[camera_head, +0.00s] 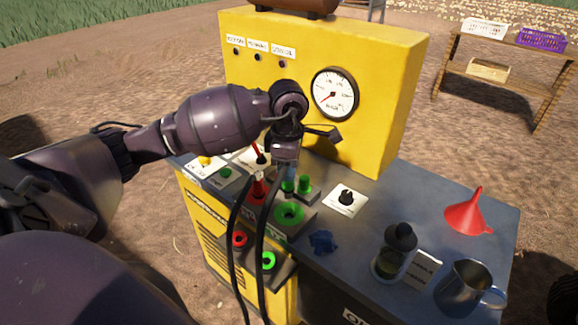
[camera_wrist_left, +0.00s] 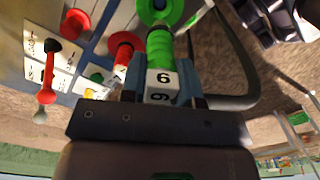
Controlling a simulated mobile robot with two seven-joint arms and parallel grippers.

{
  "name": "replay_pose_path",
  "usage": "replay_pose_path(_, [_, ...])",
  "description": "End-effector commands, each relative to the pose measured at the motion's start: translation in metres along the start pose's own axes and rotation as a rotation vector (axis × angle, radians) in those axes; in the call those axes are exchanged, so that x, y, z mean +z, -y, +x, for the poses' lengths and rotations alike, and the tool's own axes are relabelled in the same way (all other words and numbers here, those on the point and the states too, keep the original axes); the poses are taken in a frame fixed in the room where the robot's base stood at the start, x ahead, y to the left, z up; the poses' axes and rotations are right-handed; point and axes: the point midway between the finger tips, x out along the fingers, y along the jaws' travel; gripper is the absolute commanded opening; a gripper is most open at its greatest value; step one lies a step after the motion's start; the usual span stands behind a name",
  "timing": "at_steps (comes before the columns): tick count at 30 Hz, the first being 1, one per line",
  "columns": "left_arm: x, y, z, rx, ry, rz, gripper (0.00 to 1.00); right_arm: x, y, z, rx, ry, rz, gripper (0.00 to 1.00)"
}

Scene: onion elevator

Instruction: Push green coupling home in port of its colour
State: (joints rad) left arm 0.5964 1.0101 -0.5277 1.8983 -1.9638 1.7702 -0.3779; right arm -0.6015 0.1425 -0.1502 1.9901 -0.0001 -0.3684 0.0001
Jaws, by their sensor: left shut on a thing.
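My left gripper (camera_head: 288,172) is above the yellow machine's panel, its fingers pointing down. In the left wrist view the fingers (camera_wrist_left: 160,88) are shut on the green coupling (camera_wrist_left: 160,48), at its white part marked 6. The coupling's green end points toward a green ring port (camera_wrist_left: 153,12), which overlaps it in that view; I cannot tell whether they touch. In the head view a large green port (camera_head: 289,214) lies just below the gripper. Another green ring port (camera_head: 268,262) is on the lower front. The right gripper is not in view.
A red fitting (camera_head: 258,188) stands left of the gripper, and a red port (camera_head: 239,240) is on the front. Black hoses (camera_head: 234,262) hang before the panel. A gauge (camera_head: 335,94) is behind. A lantern (camera_head: 395,255), mug (camera_head: 468,287) and red funnel (camera_head: 472,215) stand right.

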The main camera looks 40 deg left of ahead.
Motion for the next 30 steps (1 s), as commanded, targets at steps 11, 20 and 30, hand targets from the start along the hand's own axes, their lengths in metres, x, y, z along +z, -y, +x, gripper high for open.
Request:
replay_pose_path(11, [0.001,0.000,0.029,-0.002,0.001,0.001,0.00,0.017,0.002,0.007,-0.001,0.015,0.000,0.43])
replay_pose_path(20, [0.001,0.000,0.052,-0.001,0.000,0.003,0.00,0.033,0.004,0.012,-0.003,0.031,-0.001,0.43])
replay_pose_path(30, [0.001,0.000,0.056,0.001,0.001,0.002,0.00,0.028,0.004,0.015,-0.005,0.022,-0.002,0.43])
